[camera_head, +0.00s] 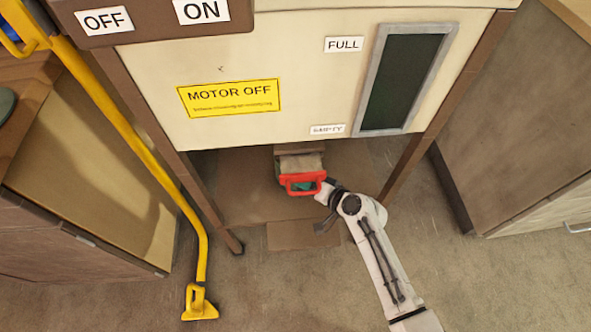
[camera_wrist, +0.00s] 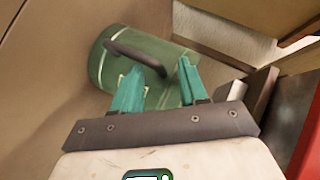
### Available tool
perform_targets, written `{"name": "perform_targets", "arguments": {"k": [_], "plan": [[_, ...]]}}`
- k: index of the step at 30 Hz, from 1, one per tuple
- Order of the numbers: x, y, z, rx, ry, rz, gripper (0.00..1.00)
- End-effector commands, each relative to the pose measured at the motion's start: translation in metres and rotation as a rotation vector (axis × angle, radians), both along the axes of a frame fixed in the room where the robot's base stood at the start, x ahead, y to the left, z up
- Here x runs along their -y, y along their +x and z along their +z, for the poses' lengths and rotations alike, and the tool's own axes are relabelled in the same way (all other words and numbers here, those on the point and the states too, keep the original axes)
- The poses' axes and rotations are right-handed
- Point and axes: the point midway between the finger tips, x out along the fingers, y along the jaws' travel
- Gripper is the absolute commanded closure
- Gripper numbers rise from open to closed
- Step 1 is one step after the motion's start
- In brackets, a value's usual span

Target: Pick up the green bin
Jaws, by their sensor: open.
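The green bin (camera_wrist: 107,73) shows in the wrist view, ahead of my gripper. It is a rounded green body with pale lines and a dark curved handle (camera_wrist: 128,52). My gripper (camera_wrist: 158,79) is open, with its teal fingertips apart in front of the bin, over its near side in the picture. The handle's near end shows between the fingertips; I cannot tell whether they touch. In the head view my arm reaches under the machine, where a small green patch shows within a red frame; I cannot tell which part is the bin.
The red frame (camera_head: 304,178) sits beside my wrist. The cream machine (camera_head: 300,80) stands above on brown legs. A yellow bent pole (camera_head: 150,140) stands at left. Cabinets flank both sides. The floor in front is open.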

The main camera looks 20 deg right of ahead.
Motion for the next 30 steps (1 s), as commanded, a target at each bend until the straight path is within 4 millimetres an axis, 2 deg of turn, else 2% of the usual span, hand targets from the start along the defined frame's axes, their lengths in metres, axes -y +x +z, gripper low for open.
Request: {"name": "perform_targets", "arguments": {"k": [7, 21, 30], "plan": [[-0.0005, 0.0015, -0.0001, 0.001, 0.000, -0.001, 0.57], [-0.0002, 0.0012, -0.0002, 0.000, 0.000, 0.000, 1.00], [-0.0002, 0.0008, -0.0009, -0.001, 0.000, -0.001, 1.00]]}}
